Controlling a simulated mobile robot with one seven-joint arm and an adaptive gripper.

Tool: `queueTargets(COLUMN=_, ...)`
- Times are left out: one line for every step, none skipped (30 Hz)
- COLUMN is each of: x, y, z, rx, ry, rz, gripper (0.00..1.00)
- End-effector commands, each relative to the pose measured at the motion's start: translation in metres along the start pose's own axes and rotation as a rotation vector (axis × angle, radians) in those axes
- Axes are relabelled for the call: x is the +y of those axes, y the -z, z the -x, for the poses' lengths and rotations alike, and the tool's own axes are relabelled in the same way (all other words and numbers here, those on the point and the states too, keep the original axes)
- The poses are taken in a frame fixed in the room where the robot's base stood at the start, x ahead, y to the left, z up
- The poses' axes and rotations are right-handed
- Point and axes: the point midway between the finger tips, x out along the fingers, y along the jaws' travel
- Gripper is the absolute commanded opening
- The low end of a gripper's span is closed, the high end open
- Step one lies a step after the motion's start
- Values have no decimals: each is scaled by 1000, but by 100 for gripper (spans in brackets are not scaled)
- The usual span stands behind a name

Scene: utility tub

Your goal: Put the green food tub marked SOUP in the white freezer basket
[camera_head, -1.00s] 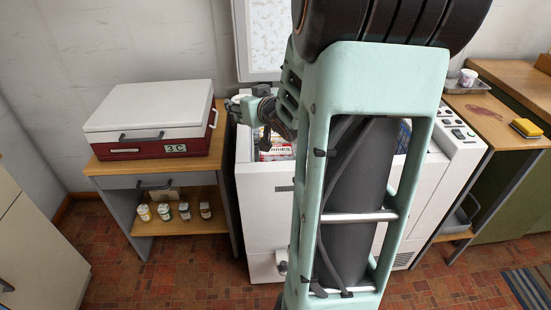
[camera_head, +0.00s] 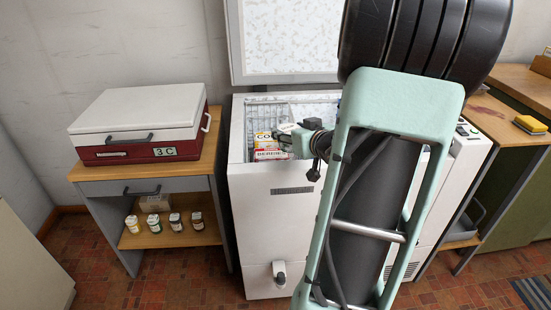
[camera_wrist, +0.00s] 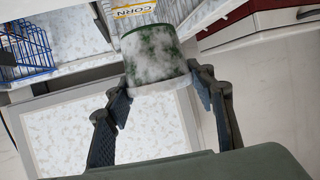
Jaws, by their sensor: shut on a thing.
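In the wrist view a green tub (camera_wrist: 150,52) coated in white frost sits between the fingers of my gripper (camera_wrist: 160,90), which is shut on it. No SOUP marking is legible on its visible side. In the head view my gripper (camera_head: 297,137) is over the open chest freezer (camera_head: 262,205), at its left half; the tub cannot be made out there. White wirework (camera_head: 268,112), likely the white freezer basket, shows inside the freezer at the left. I cannot tell how far the tub is above it.
Boxes of frozen food (camera_head: 268,152), one marked CORN (camera_wrist: 135,9), lie beside my gripper. A blue wire basket (camera_wrist: 24,48) shows in the wrist view. The freezer lid (camera_head: 290,40) stands open behind. A red and white cooler (camera_head: 140,125) sits on the left bench.

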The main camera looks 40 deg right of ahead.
Motion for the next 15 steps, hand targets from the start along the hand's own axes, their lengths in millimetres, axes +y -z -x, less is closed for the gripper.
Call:
queueTargets(x=-6, y=-15, z=-14, rx=0, ry=4, rz=-2, gripper=19)
queueTargets(x=-8, y=-19, z=-20, rx=0, ry=4, rz=-1, gripper=19)
queueTargets(x=-11, y=-23, z=-27, rx=0, ry=3, rz=-1, gripper=19)
queueTargets(x=-13, y=-26, z=-31, rx=0, ry=3, rz=-1, gripper=19)
queueTargets(x=-15, y=-28, z=-35, rx=1, ry=3, rz=-1, gripper=19)
queueTargets(x=-17, y=-30, z=-40, rx=1, ry=2, rz=0, gripper=19)
queueTargets(x=-19, y=-32, z=-43, rx=1, ry=2, rz=0, gripper=19)
queueTargets(x=-20, y=-33, z=-45, rx=1, ry=2, rz=-1, gripper=19)
queueTargets(x=-20, y=-34, z=-47, rx=2, ry=1, rz=1, gripper=19)
queueTargets(x=-21, y=-34, z=-48, rx=2, ry=1, rz=2, gripper=19)
queueTargets(x=-21, y=-34, z=-49, rx=2, ry=0, rz=2, gripper=19)
queueTargets(x=-22, y=-35, z=-50, rx=2, ry=0, rz=1, gripper=19)
queueTargets(x=-22, y=-36, z=-52, rx=2, ry=0, rz=1, gripper=19)
queueTargets(x=-23, y=-38, z=-54, rx=2, ry=0, rz=0, gripper=19)
queueTargets(x=-25, y=-41, z=-58, rx=1, ry=1, rz=1, gripper=19)
